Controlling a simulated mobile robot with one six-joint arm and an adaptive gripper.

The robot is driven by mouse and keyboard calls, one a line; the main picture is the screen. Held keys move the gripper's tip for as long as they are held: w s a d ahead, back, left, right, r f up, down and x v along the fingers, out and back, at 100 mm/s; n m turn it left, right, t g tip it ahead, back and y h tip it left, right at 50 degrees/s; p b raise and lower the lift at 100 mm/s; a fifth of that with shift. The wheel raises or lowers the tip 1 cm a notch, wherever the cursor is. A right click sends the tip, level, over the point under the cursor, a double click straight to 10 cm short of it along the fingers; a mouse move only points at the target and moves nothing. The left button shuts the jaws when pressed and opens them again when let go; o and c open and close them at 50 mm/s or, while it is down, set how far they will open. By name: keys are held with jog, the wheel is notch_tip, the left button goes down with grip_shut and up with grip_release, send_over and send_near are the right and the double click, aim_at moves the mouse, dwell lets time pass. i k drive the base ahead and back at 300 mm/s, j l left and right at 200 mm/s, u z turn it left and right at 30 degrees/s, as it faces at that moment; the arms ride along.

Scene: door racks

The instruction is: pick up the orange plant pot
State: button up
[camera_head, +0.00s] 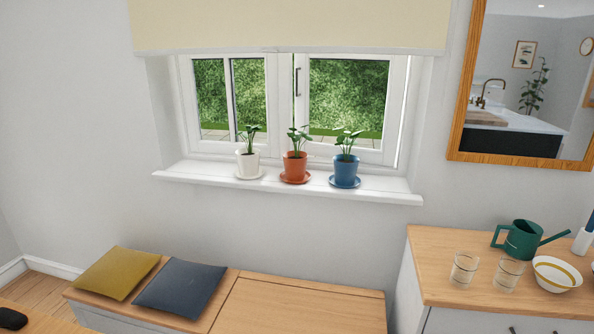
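The orange plant pot (294,166) stands upright on an orange saucer (295,178) in the middle of the white windowsill (380,190). A small green plant grows out of it. A white pot (248,163) stands to its left and a blue pot (345,170) to its right, each with a similar plant and its own saucer. The three pots are apart from each other. My gripper is not in view.
A wooden bench (300,304) with a yellow cushion (116,273) and a dark grey cushion (180,288) lies below the sill. A cabinet (450,270) at right holds a green watering can (522,240), two glasses and a bowl (557,273). A blind hangs above.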

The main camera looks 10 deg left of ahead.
aim_at(295, 161)
jog(key=i+j, duration=0.3)
jog(key=i+j+z, duration=0.15)
jog(key=i+j, duration=0.15)
jog(key=j, duration=0.15)
jog(key=i+j, duration=0.3)
jog(key=j, duration=0.15)
jog(key=l+z, duration=0.05)
